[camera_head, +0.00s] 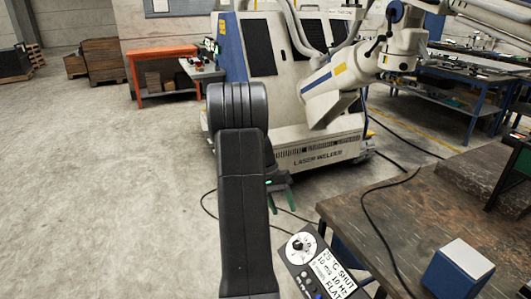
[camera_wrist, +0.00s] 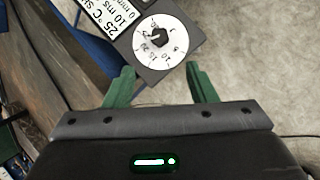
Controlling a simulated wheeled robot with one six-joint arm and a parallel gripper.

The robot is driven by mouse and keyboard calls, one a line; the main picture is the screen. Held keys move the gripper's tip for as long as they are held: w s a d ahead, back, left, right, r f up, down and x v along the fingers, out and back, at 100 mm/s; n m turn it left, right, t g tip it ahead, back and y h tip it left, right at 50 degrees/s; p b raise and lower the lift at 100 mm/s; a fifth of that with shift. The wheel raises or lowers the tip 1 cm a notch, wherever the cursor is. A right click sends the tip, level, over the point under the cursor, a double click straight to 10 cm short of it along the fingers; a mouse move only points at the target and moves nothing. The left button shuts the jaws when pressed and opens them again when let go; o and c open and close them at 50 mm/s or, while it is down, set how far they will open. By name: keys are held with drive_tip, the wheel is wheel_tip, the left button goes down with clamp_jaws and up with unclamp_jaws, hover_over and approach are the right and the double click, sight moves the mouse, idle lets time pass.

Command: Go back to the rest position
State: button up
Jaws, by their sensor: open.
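My gripper (camera_head: 281,200) shows in the head view partly behind my own dark arm, with green fingers pointing down. In the wrist view my gripper (camera_wrist: 160,72) is open, its two green fingers wide apart with nothing between them. A control panel (camera_head: 322,268) with a white dial (camera_head: 300,247) and printed settings lies below and to the right of the gripper in the head view. In the wrist view the dial (camera_wrist: 160,42) is just beyond the fingertips, apart from them. Part of the panel is cut off in both views.
A worn dark workbench (camera_head: 415,225) stands at the right, with a blue-and-white box (camera_head: 456,272) and a black cable on it. A large laser welder (camera_head: 285,60) stands behind my arm. Cables cross the floor near it. The concrete floor (camera_head: 90,190) at the left is clear.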

sight(296, 242)
drive_tip(key=b+x, duration=0.1)
drive_tip(key=x, duration=1.1)
drive_tip(key=shift+s+d+f, duration=0.15)
drive_tip(key=shift+s+f, duration=0.05)
drive_tip(key=shift+f, duration=0.15)
drive_tip(key=shift+r, duration=0.15)
